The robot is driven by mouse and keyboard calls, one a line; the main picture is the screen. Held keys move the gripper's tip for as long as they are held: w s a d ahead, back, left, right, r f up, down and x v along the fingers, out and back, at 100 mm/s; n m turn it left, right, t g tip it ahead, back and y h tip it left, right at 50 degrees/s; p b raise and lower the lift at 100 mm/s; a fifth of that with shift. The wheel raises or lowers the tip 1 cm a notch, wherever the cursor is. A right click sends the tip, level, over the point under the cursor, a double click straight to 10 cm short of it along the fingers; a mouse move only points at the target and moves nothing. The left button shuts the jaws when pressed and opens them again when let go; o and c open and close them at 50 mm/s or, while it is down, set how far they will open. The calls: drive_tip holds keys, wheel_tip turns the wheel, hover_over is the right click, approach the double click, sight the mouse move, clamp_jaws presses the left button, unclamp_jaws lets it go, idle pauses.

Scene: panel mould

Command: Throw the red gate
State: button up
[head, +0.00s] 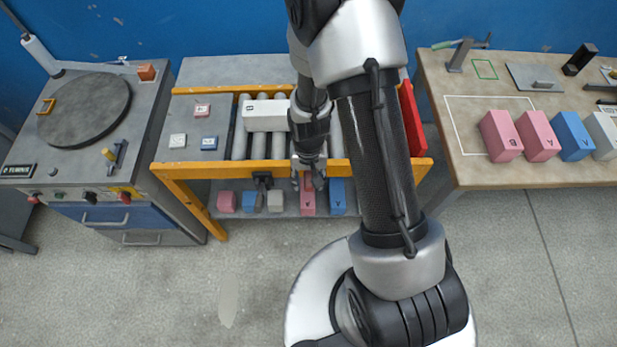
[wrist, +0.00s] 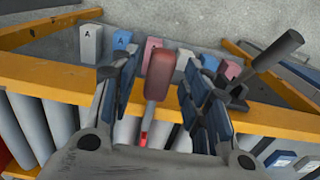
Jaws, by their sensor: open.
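A lever with a red grip (wrist: 160,74) on a pale stem stands at the front rail of the roller conveyor. In the wrist view it rises between the two fingers of my gripper (wrist: 158,95), with a gap on each side. In the head view my gripper (head: 309,178) is over the front rail, pointing down, and the red grip shows only partly between the fingers. My gripper is open. A red upright panel (head: 412,118) stands at the right end of the conveyor, partly hidden by my arm.
A second lever with a black grip (wrist: 277,52) stands beside my gripper at the orange rail (head: 210,169). A white block (head: 265,116) lies on the rollers. Several coloured blocks are on the lower shelf (head: 285,211). A turntable bench (head: 150,100) is left, a wooden table (head: 455,170) right.

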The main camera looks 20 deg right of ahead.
drive_tip(key=shift+c, duration=0.5)
clamp_jaws()
